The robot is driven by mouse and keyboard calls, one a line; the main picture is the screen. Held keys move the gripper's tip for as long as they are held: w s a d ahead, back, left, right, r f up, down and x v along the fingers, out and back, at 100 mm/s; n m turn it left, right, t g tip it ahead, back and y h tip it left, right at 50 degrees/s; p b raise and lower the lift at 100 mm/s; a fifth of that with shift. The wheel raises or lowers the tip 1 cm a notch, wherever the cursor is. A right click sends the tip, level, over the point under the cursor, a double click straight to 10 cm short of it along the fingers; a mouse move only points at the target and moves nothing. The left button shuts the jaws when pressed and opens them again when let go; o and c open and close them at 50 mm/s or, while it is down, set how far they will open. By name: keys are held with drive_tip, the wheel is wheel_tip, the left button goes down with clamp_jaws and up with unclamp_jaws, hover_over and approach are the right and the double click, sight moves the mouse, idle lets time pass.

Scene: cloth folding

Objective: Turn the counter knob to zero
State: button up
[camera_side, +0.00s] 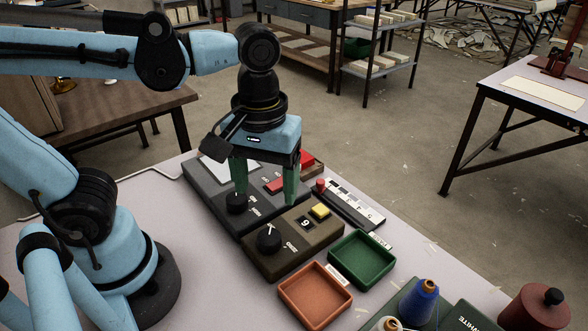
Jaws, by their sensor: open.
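The olive counter box (294,246) sits on the table. Its black knob (268,239) has a white pointer mark, and a small window (306,223) beside it shows one digit that looks like a 9. A yellow button (320,210) is at the box's far right corner. My gripper (264,200) points down with its green fingers apart and nothing visible between them. It is over the dark grey box behind the counter box. Its left fingertip appears close to that box's black knob (236,203); I cannot tell if they touch.
An orange tray (315,296) and a green tray (361,259) stand in front and right of the counter box. Thread spools (418,302) stand at the front right.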

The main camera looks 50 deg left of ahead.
sight(269, 235)
drive_tip(key=shift+f, duration=5.75)
drive_tip(key=c, duration=1.1)
